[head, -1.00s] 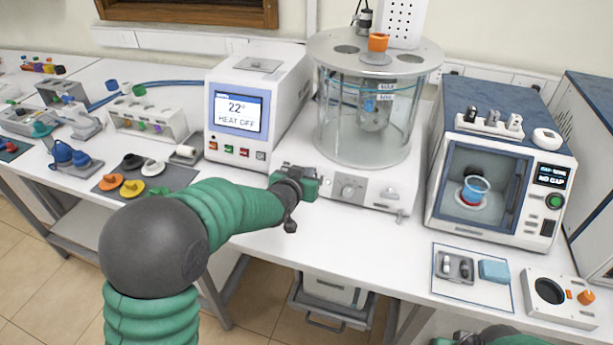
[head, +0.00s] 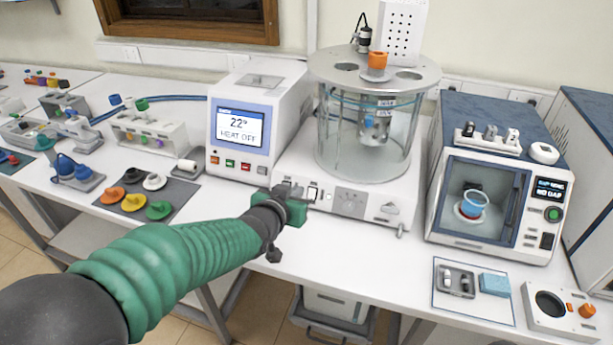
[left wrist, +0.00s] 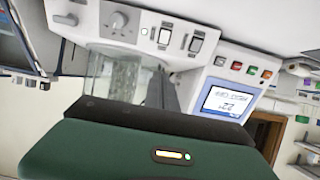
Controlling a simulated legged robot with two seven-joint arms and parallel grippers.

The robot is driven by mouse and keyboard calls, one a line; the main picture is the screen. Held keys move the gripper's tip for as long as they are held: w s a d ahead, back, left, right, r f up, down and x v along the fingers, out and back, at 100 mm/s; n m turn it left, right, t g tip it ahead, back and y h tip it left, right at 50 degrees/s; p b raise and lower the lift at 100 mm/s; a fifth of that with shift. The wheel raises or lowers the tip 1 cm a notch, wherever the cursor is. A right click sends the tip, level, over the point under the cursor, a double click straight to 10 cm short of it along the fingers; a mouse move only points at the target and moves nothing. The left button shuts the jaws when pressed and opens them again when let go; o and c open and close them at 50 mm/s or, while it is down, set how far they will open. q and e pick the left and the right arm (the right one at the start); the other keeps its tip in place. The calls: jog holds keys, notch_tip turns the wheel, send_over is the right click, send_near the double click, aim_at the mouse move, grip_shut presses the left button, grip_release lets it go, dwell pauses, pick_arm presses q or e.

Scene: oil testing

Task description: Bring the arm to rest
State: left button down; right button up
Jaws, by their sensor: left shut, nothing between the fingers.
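My left arm comes in from the lower left of the head view in a green sleeve. My left gripper (head: 292,207) is shut and empty, in front of the white base of the glass bath (head: 366,140). In the left wrist view, the green gripper housing fills the bottom, and the shut fingers (left wrist: 162,92) point at the bath's base and its switches. I cannot tell whether the fingers touch the base. My right gripper does not show.
A heater box (head: 238,128) reading 22° and HEAT OFF stands left of the bath. A glass-doored oven (head: 500,180) with a blue cup (head: 474,203) inside stands to the right. Coloured caps lie on a grey mat (head: 182,196). The front strip of the bench is mostly clear.

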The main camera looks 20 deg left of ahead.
pick_arm(q)
jog(key=shift+s, duration=0.1)
jog(key=s+f+g+p, duration=0.2)
jog(key=s+f+g, duration=0.3)
jog(key=s, duration=0.7)
jog(key=s+f+g+p, duration=0.2)
jog(key=s+f+g, duration=0.3)
jog(key=s+f, duration=0.4)
jog(key=s, duration=0.3)
jog(key=shift+s+a+g, duration=0.25)
jog(key=shift+s+g, duration=0.05)
jog(key=shift+s, duration=0.05)
jog(key=shift+r, duration=0.1)
